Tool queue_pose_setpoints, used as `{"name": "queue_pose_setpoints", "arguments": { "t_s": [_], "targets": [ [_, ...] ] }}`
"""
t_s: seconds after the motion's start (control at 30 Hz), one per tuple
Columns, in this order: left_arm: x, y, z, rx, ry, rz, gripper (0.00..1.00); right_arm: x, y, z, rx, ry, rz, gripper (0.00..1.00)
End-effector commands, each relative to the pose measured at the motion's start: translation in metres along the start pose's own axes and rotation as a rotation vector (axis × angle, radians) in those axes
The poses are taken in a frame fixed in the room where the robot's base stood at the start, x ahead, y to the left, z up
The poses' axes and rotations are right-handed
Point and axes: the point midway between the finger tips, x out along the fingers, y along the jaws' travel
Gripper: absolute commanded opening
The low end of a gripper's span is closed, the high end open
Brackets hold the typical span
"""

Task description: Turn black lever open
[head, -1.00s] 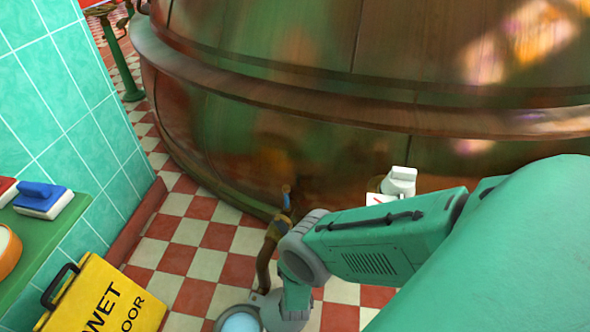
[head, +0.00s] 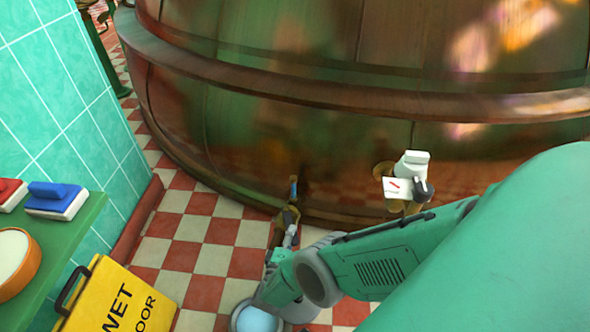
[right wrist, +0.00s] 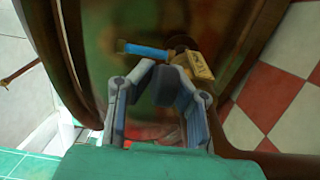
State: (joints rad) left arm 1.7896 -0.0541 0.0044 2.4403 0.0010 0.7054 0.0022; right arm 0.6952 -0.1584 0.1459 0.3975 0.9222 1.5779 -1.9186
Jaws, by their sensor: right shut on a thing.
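A brass valve with a blue lever (head: 293,188) sticks out low on the copper kettle (head: 270,150). The valve (right wrist: 200,68) and its blue lever (right wrist: 146,50) also show in the right wrist view, just beyond my fingertips. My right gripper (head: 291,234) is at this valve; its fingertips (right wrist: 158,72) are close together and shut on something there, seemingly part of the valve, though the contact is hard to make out. A black lever (head: 424,191) shows on another brass valve, right of my gripper, beside a white box (head: 412,164). My left gripper is not in view.
A yellow wet-floor sign (head: 118,300) stands at lower left. A green shelf (head: 62,238) holds brushes and an orange tub. A round grey-rimmed thing (head: 257,318) with pale blue inside is below my right gripper. Checkered floor (head: 190,230) lies clear between wall and kettle.

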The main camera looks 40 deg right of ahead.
Motion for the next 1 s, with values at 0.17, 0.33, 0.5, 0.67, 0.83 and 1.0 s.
{"name": "queue_pose_setpoints", "arguments": {
  "t_s": [0.17, 0.33, 0.5, 0.67, 0.83, 1.0],
  "targets": [
    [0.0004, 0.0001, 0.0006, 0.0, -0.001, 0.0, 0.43, -0.0066, -0.0044, -0.001, 0.0, -0.031, -0.017, 0.0],
    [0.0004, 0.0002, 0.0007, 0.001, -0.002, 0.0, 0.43, -0.0049, -0.0029, 0.0017, -0.006, -0.057, -0.014, 0.0],
    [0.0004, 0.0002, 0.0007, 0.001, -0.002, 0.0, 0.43, -0.0037, -0.0023, 0.0038, -0.009, -0.067, -0.012, 0.0],
    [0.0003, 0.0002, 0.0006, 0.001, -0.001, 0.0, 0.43, -0.003, -0.0023, 0.0049, -0.01, -0.07, -0.011, 0.0],
    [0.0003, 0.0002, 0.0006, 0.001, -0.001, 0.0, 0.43, -0.0025, -0.0023, 0.0061, -0.01, -0.073, -0.01, 0.16],
    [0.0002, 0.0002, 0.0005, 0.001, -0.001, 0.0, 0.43, -0.0016, -0.0009, 0.0049, -0.008, -0.072, -0.007, 0.33]
  ]
}}
